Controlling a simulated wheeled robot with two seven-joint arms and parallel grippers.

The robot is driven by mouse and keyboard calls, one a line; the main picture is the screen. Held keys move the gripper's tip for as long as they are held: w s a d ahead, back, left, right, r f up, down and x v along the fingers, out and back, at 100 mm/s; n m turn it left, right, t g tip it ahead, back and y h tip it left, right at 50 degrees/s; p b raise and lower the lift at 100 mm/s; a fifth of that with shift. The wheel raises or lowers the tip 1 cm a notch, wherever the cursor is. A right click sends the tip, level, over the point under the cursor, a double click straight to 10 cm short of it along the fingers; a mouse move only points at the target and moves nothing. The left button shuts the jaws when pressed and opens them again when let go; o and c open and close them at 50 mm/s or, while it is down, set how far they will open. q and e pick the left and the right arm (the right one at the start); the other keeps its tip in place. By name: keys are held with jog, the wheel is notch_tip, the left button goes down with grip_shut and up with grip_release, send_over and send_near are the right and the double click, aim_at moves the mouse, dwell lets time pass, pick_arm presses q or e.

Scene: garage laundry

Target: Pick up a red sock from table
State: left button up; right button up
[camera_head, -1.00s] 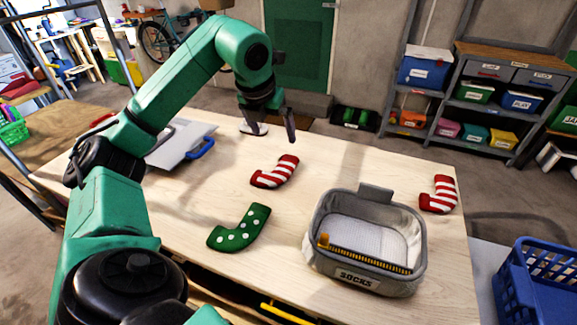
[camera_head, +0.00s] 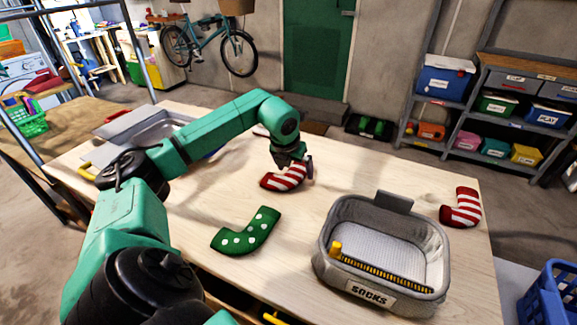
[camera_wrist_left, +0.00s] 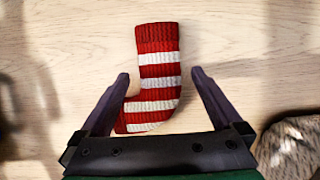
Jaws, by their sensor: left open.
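A red and white striped sock (camera_head: 284,177) lies on the wooden table (camera_head: 330,165) near its middle. In the left wrist view the sock (camera_wrist_left: 158,75) lies between the two open fingers of my left gripper (camera_wrist_left: 160,82), with its toe close to the left finger. In the head view my left gripper (camera_head: 303,168) is low over this sock and partly covers it. Another red and white striped sock (camera_head: 462,208) lies at the right end of the table. A green sock with white dots (camera_head: 246,232) lies nearer. My right gripper is not in view.
A grey basket labelled SOCKS (camera_head: 370,290), with a yellow strip inside, stands right of the green sock. A grey bin (camera_head: 150,130) sits at the table's far left. A blue laundry basket (camera_head: 550,300) stands off the table at the lower right.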

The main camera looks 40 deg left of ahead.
pick_arm(q)
jog(key=shift+w+a+f, duration=0.1)
jog(key=shift+w+f, duration=0.15)
jog(key=shift+f, duration=0.25)
jog(key=c, duration=1.4)
jog(key=shift+r, duration=0.1)
